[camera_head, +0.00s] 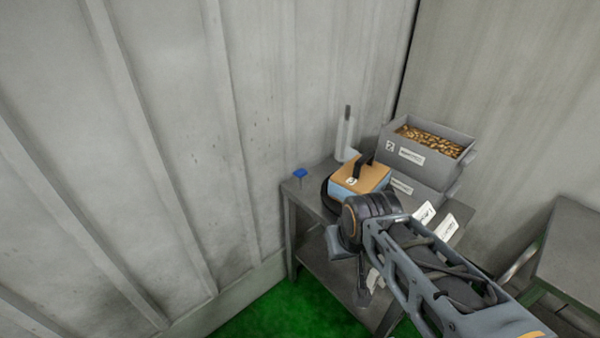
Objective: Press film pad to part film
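A small blue pad (300,173) on a thin post stands at the back left corner of a grey table; it may be the film pad, but I cannot be sure. A white upright roll (345,138) with a grey top stands at the back of the table. It may be film; no loose film shows clearly. My gripper (367,278) hangs below my dark wrist, in front of the table. My arm hides much of it, so its fingers and opening cannot be made out. It is apart from the blue pad, lower and to the right.
A box with an orange top and black handle (361,178) stands mid-table, close behind my wrist. Stacked grey bins (436,132), the upper holding many brown pieces, stand to the right with white labels. Ribbed walls close off the left and back. Another grey table (585,250) stands right.

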